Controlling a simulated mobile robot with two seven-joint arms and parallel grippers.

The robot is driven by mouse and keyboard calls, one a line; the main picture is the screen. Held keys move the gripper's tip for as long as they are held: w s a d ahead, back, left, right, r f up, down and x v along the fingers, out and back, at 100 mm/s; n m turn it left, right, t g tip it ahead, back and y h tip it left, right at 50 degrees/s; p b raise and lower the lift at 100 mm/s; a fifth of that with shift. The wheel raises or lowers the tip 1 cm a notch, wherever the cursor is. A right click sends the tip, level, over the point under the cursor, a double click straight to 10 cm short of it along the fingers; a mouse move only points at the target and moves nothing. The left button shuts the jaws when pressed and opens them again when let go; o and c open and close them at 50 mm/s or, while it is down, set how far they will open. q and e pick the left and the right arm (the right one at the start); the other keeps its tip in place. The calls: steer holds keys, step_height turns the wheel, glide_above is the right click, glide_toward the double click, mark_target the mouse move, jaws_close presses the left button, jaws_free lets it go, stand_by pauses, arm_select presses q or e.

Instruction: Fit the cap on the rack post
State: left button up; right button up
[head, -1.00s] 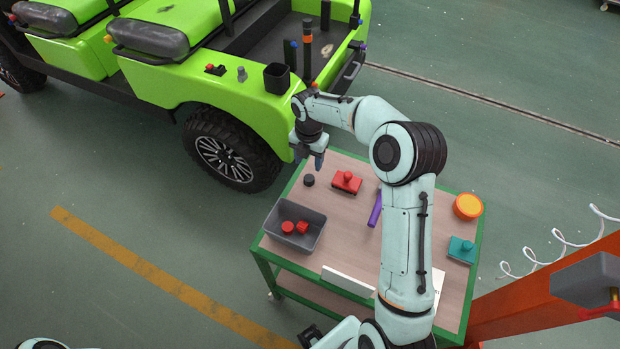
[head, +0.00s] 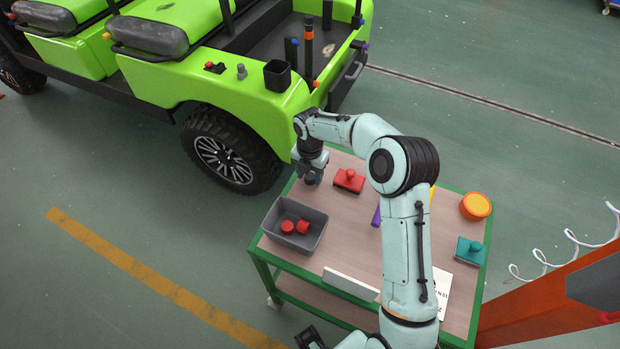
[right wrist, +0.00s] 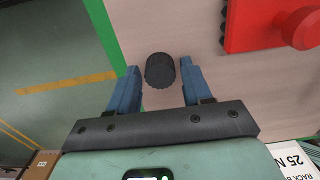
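A small dark round cap (right wrist: 160,70) with a ribbed side stands on the wooden table top. In the right wrist view it sits between the two blue fingers of my right gripper (right wrist: 154,88), with a gap on each side. In the head view the right gripper (head: 312,176) points down over the cap, which is mostly hidden by the fingers. Several dark posts rise at the rear of the green vehicle, one with an orange band (head: 308,42); I cannot tell which is the rack post.
On the table (head: 345,235), a grey bin (head: 318,238) holds red parts. A red block with a knob (head: 349,181), a purple bar (head: 376,215), an orange round part (head: 475,206) and a teal block (head: 469,250) lie nearby. The green vehicle (head: 255,98) stands behind the table.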

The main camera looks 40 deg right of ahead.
mark_target(310, 176)
steer(key=c, duration=0.7)
steer(key=shift+r+p, duration=1.5)
steer(key=shift+r, duration=0.7)
arm_select(q)
steer(key=r, duration=0.1)
steer(key=w+r, duration=0.1)
steer(key=r, duration=0.1)
steer(key=shift+w+r, duration=0.2)
steer(key=shift+w, duration=0.15)
arm_select(e)
steer(key=shift+f, duration=0.1)
